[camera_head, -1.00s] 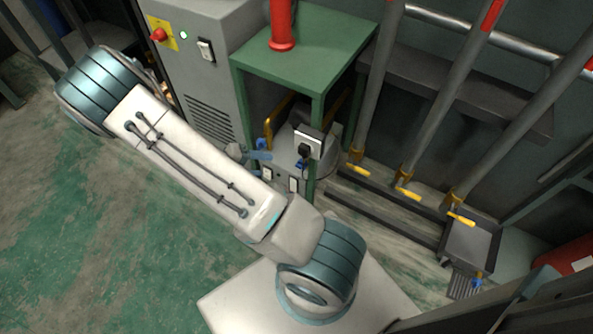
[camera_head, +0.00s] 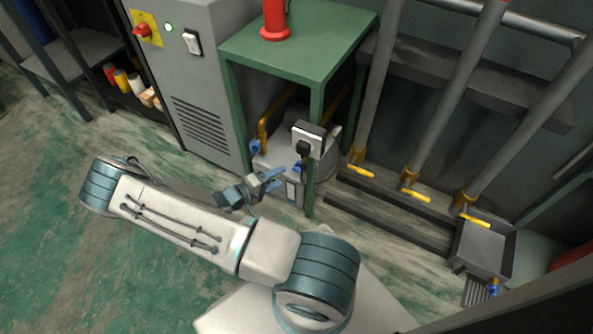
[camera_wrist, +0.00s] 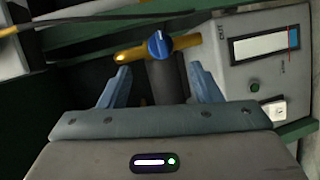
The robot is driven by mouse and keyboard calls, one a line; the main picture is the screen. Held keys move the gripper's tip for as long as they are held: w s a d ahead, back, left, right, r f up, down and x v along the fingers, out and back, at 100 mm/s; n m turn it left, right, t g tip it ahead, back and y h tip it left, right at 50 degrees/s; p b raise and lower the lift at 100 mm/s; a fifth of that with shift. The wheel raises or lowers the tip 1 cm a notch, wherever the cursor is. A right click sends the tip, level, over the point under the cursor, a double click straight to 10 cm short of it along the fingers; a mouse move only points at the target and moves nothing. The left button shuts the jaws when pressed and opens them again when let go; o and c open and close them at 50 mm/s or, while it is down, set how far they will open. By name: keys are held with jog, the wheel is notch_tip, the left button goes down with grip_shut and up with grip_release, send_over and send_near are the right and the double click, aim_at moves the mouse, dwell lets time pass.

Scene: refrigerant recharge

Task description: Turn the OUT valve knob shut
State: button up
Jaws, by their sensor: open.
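In the wrist view, a blue valve knob (camera_wrist: 159,44) sits on a brass pipe (camera_wrist: 130,54), with a dark round body below it. Small lettering that looks like OUT stands on the grey housing to its right. My gripper (camera_wrist: 160,67) is open. Its two blue fingers lie left and right of the knob's line, and the knob shows just beyond the fingertips, apart from them. In the head view, my gripper (camera_head: 279,180) is low in front of the grey machine under the green table. Two blue knobs show there, one at left (camera_head: 256,146) and one at right (camera_head: 299,167); I cannot tell which one the wrist view shows.
The green table (camera_head: 300,45) and its front leg (camera_head: 312,190) stand close to my gripper. A grey cabinet (camera_head: 205,85) with a red switch is at left. Pipes with yellow handles (camera_head: 415,196) stand at right. The housing (camera_wrist: 255,75) carries a display and a white switch.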

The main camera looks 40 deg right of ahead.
aim_at(295, 169)
jog(key=b+x, duration=0.2)
jog(key=x, duration=0.6)
jog(key=shift+d, duration=0.35)
jog(key=c, duration=1)
